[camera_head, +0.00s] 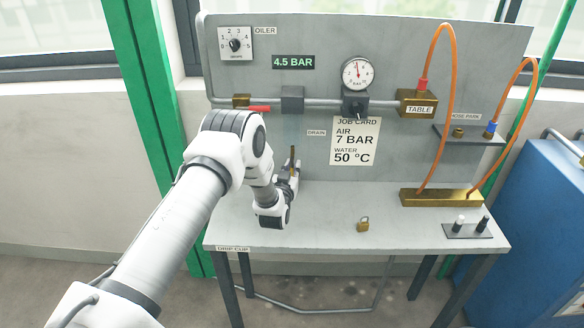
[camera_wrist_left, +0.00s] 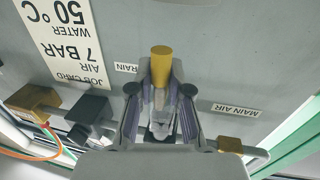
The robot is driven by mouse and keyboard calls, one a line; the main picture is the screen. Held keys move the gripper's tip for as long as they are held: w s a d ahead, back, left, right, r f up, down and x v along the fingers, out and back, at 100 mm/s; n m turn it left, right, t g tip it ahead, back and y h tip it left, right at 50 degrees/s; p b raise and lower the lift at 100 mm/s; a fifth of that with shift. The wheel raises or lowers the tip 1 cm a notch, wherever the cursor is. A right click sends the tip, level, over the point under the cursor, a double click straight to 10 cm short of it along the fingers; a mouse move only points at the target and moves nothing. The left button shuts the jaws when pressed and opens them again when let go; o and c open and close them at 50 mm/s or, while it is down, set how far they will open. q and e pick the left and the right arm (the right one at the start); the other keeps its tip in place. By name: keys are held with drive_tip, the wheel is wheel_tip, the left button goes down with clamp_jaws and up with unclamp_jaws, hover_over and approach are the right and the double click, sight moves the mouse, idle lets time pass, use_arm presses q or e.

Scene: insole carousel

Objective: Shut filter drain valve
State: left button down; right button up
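The filter (camera_head: 292,100) hangs on the pipe of the upright panel, with a faint clear bowl below its grey block. The brass drain valve (camera_head: 292,158) is below it, beside the DRAIN label (camera_head: 316,133). My left gripper (camera_head: 290,168) is at the drain valve. In the left wrist view, which is upside down, the fingertips (camera_wrist_left: 162,78) lie close on both sides of the brass cylinder (camera_wrist_left: 161,65) and look shut on it. The exact contact is partly hidden by the fingers. My right gripper is not in view.
A red-handled main air valve (camera_head: 258,108) is left of the filter. A gauge (camera_head: 357,74) and job card (camera_head: 354,142) are to the right. A brass padlock (camera_head: 362,225) lies on the bench (camera_head: 330,215). Orange hoses (camera_head: 452,90) loop at the right. The bench middle is mostly clear.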

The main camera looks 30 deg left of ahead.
use_arm(q)
drive_tip(key=shift+f, duration=0.1)
drive_tip(key=shift+d+f+n+b, duration=0.15)
drive_tip(key=shift+n+b, duration=0.45)
drive_tip(key=shift+b, duration=0.4)
drive_tip(key=r+n+y+b, duration=0.1)
drive_tip(key=n+b, duration=0.5)
drive_tip(key=b, duration=0.1)
drive_tip(key=w+d+r+n+y+b, duration=0.1)
drive_tip(key=n+y+b, duration=0.1)
drive_tip(key=n+b, duration=0.4)
drive_tip(key=d+r+n+y+b, duration=0.1)
drive_tip(key=n+b, duration=0.6)
drive_tip(key=b, duration=0.1)
drive_tip(key=shift+w+d+r, duration=0.1)
drive_tip(key=shift+w+r, duration=0.1)
drive_tip(key=shift+w, duration=0.1)
drive_tip(key=shift+r+y, duration=0.1)
drive_tip(key=shift+y, duration=0.2)
drive_tip(key=c, duration=1.2)
unclamp_jaws()
drive_tip(key=shift+c, duration=0.2)
drive_tip(key=shift+o, duration=0.7)
drive_tip(key=shift+w, duration=0.1)
